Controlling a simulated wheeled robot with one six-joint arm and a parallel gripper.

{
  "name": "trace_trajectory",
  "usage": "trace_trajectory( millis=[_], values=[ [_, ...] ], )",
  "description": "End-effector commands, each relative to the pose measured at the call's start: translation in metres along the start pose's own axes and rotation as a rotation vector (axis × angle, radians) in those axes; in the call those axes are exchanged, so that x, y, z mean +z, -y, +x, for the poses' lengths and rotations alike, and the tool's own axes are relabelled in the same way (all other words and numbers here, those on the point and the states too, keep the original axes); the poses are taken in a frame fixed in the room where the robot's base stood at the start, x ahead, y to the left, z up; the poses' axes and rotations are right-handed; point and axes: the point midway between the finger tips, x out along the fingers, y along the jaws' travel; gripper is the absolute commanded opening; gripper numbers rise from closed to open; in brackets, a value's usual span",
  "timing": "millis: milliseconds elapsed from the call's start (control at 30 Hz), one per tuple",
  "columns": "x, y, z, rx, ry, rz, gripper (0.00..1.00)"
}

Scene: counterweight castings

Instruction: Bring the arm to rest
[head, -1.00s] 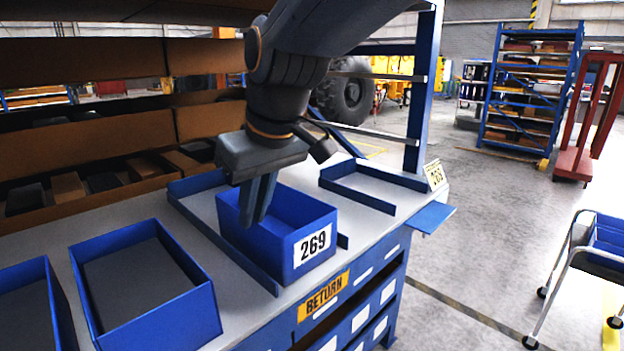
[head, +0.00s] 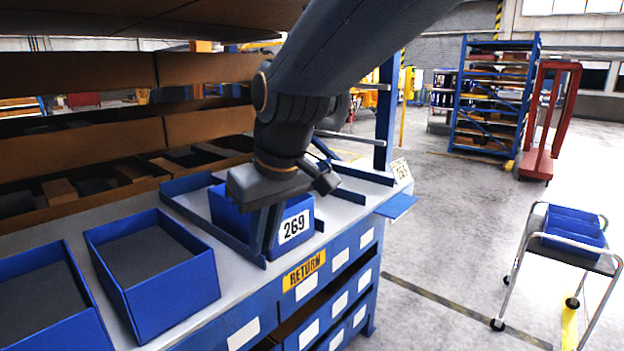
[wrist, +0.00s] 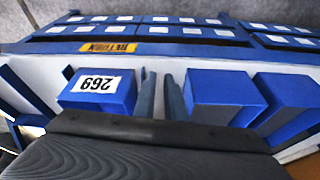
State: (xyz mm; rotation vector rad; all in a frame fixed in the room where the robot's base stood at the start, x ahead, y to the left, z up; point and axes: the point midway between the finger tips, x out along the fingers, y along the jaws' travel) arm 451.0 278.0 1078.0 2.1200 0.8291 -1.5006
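My gripper (head: 264,234) hangs fingers down over the bench, at the left side of the blue bin labelled 269 (head: 296,226). In the wrist view its two fingers (wrist: 161,97) stand a little apart with pale bench top between them, and nothing is held. The bin 269 also shows in the wrist view (wrist: 118,101), to one side of the fingers, with another blue bin (wrist: 221,98) on the other side. My wrist hides part of the bin 269 in the head view. The arm is stretched out over the bench.
Blue bins with dark floors (head: 160,290) stand left on the bench. Brown shelf boxes (head: 110,144) rise behind it. A yellow RETURN sign (head: 304,269) is on its front. A trolley with blue bins (head: 574,250) stands right, with open floor (head: 450,250) between.

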Motion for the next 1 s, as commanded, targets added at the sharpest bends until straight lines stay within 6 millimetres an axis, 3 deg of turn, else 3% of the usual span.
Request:
trace_trajectory(
  millis=[167,333,500,600,700,800,1000],
  values=[
    [0.033,-0.036,0.019,0.027,0.045,0.100,0.11],
    [0.082,-0.077,0.039,0.060,0.101,0.231,0.11],
    [0.165,-0.124,0.062,0.100,0.185,0.436,0.11],
    [0.215,-0.140,0.072,0.119,0.232,0.553,0.11],
    [0.254,-0.147,0.077,0.130,0.267,0.645,0.11],
    [0.278,-0.149,0.080,0.136,0.288,0.701,0.11],
    [0.292,-0.150,0.082,0.140,0.301,0.736,0.11]
  ],
)
